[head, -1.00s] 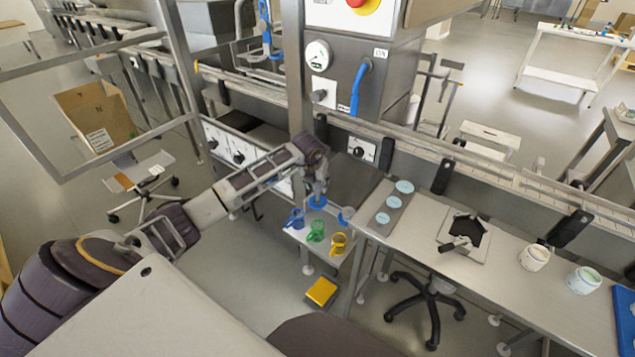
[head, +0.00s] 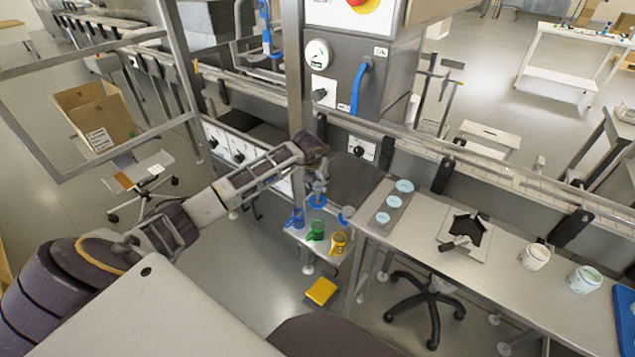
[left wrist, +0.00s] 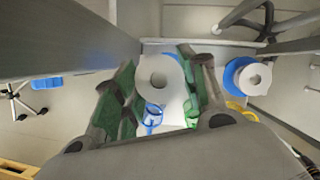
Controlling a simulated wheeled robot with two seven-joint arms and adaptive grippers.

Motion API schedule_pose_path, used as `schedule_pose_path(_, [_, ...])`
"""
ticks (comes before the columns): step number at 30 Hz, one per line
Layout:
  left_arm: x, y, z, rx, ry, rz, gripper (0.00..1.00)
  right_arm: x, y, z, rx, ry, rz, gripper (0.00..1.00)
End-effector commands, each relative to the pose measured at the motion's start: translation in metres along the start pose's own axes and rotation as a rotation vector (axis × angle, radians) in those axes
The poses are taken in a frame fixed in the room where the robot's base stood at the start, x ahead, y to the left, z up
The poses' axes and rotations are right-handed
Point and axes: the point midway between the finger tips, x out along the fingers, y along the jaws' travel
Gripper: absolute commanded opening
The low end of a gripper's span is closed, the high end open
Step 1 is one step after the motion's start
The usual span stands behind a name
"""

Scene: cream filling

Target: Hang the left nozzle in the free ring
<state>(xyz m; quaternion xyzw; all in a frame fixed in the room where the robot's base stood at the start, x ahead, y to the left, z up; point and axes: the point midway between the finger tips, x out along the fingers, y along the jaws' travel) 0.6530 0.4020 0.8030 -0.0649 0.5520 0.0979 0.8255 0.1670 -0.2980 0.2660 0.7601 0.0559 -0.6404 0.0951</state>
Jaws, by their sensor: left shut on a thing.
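My left gripper (head: 320,186) is above the small white shelf at the middle of the head view. In the left wrist view its green-padded fingers (left wrist: 160,88) are shut on the left nozzle (left wrist: 158,78), a pale round piece with a centre hole. A blue ring (head: 316,203) shows just below the gripper in the head view; whether the nozzle sits in it is hidden. The other nozzle (left wrist: 256,76) rests in a second blue ring (left wrist: 232,72), right of the gripper; that ring also shows in the head view (head: 346,213). My right gripper is not in view.
A steel post (head: 293,70) rises close behind my arm. A steel table (head: 480,255) with jars (head: 535,257) is to the right.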

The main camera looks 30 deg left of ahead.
Motion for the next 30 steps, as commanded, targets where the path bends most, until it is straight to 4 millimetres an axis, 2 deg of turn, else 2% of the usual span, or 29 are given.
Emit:
schedule_pose_path(19, [0.0015, 0.0005, -0.0006, 0.000, -0.001, 0.000, 0.13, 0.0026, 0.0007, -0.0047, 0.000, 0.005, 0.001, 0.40])
schedule_pose_path(30, [0.0019, 0.0004, -0.0007, 0.000, -0.001, 0.000, 0.13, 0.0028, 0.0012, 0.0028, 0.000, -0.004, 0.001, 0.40])
